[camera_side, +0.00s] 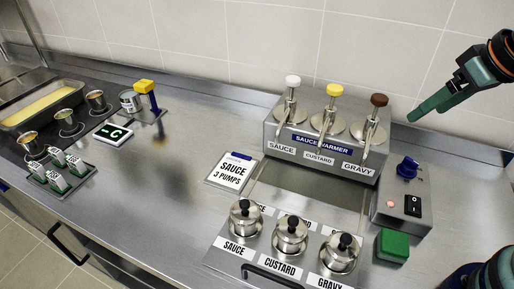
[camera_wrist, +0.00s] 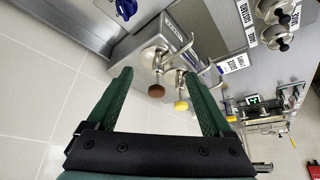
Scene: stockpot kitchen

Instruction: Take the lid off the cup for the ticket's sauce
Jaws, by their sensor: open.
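The ticket (camera_side: 233,171) reads "SAUCE 3 PUMPS" and lies on the counter left of the warmer. Three steel cups with black-knobbed lids stand in a front row. The sauce cup's lid (camera_side: 245,216) is on, at the left behind its "SAUCE" label (camera_side: 233,246). The custard cup's lid (camera_side: 290,235) and the gravy cup's lid (camera_side: 340,252) are also on. My gripper (camera_side: 427,109) is open and empty, high at the upper right, away from the cups. In the wrist view its green fingers (camera_wrist: 160,92) are spread apart with the warmer's pump heads beyond them.
The sauce warmer (camera_side: 318,140) has white, yellow and brown pump heads standing up behind the cups. A control box (camera_side: 402,200) with a blue knob and a green block (camera_side: 392,245) stand to the right. Small pots and a tray (camera_side: 42,103) sit far left.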

